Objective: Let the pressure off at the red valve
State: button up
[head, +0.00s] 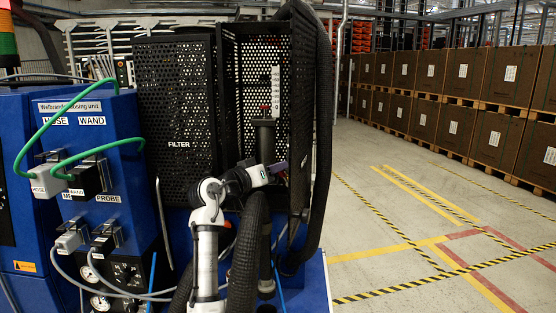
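My gripper (280,168) reaches into the open perforated black cabinet (252,62), in front of a dark upright pipe. It is small and dark here. I cannot tell whether its fingers are open or shut, or whether they touch anything. A tiny red spot (264,107) shows inside the cabinet, above the gripper and beside a white vertical label strip (275,90). I cannot tell whether this spot is the red valve. No red valve handle is clearly visible, and the arm and pipe hide part of the cabinet's lower inside.
A thick black hose (323,140) runs down the cabinet's right side. The closed FILTER panel (178,110) stands left of the opening. A blue dosing unit (100,200) with green hoses, cables and gauges is at left. Open floor (400,220) lies right, before stacked boxes (470,80).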

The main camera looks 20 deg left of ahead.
jog(key=shift+x, duration=1.1)
grip_shut()
jog(key=shift+s+a+f+n+t+b, duration=0.1)
jog(key=shift+a+f+n+t+b, duration=0.15)
jog(key=shift+f+n+t+b, duration=0.2)
jog(key=shift+a+r, duration=0.1)
jog(key=shift+r, duration=0.15)
grip_release()
jog(key=shift+s, duration=0.1)
